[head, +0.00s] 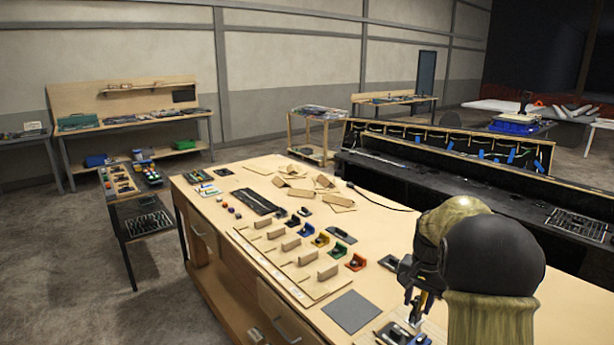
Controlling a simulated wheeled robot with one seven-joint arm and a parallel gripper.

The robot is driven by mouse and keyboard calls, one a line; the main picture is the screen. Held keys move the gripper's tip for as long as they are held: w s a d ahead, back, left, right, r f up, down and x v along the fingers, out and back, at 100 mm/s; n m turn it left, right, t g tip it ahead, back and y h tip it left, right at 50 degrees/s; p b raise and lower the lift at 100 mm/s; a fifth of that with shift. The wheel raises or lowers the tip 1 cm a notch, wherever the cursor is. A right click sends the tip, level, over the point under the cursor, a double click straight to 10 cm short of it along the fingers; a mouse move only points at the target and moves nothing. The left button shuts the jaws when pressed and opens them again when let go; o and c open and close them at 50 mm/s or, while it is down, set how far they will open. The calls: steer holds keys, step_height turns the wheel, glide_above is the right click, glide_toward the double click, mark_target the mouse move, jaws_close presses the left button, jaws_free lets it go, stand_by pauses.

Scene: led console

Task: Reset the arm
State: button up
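My arm comes in at the lower right of the head view, with a black rounded link and tan-olive parts. My gripper (416,308) hangs at its end, fingers pointing down, over the near right part of the wooden workbench (210,205). The gripper is dark and small in the picture, with a bit of yellow by the fingers. Whether the fingers are apart or closed, or hold anything, is not clear. Small dark parts lie on the bench close below the gripper, and my arm hides the bench's right end.
A grey square pad (352,311) lies left of the gripper. A long strip (285,262) with several upright wooden blocks runs along the bench's front. Coloured holders (321,239) stand behind it in a row. A dark console (430,180) stands behind the bench. Floor is open at left.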

steer(key=s+a+f+n+t, duration=0.1)
steer(key=s+a+n, duration=0.3)
steer(key=s, duration=0.7)
steer(key=s+a+f+n, duration=0.3)
steer(key=s+a, duration=0.4)
steer(key=s, duration=0.4)
steer(key=shift+a+n+t, duration=0.3)
steer(key=shift+n+t, duration=0.1)
steer(key=shift+f, duration=0.15)
